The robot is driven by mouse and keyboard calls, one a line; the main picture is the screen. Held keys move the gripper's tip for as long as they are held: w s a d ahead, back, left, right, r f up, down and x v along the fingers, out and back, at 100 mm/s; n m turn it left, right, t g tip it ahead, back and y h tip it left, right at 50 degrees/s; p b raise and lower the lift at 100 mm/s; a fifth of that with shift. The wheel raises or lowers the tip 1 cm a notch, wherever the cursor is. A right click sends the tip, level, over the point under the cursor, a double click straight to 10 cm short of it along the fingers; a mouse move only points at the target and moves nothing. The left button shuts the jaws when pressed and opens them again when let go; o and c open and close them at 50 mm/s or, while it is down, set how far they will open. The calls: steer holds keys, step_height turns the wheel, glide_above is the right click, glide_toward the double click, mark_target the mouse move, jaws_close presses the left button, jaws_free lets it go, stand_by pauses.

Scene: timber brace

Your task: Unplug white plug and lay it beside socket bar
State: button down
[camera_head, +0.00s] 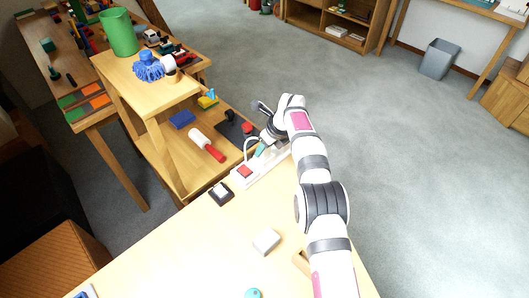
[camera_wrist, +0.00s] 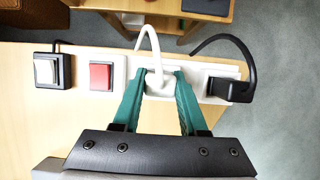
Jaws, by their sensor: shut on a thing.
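The white plug (camera_wrist: 158,80) sits at the socket bar, with its white cord looping up from it. My gripper (camera_wrist: 160,78) has its green fingers closed on the sides of the white plug. The white socket bar (camera_wrist: 128,78) runs along the table edge, with a red switch (camera_wrist: 101,77) at its left end and a black plug (camera_wrist: 232,90) with a black cord at its right. Whether the white plug's pins are still in the bar is hidden. In the head view my gripper (camera_head: 260,149) is over the socket bar (camera_head: 249,182), and the white plug is not clear there.
A black box with a white switch (camera_wrist: 48,70) stands left of the bar; it also shows in the head view (camera_head: 221,194). A grey-white block (camera_head: 266,242) lies on the table. A red-handled roller (camera_head: 206,145) lies on the shelf beyond. The table between is clear.

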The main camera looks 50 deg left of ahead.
steer(key=shift+r, duration=0.1)
stand_by(0.3)
steer(key=shift+r, duration=2.7)
steer(key=d, duration=1.2)
steer(key=shift+d, duration=0.25)
steer(key=shift+s+f, duration=0.65)
steer(key=shift+s, duration=0.75)
steer(key=shift+s+f, duration=0.7)
steer(key=shift+s, duration=0.65)
steer(key=shift+s+f, duration=0.65)
steer(key=shift+s, duration=0.75)
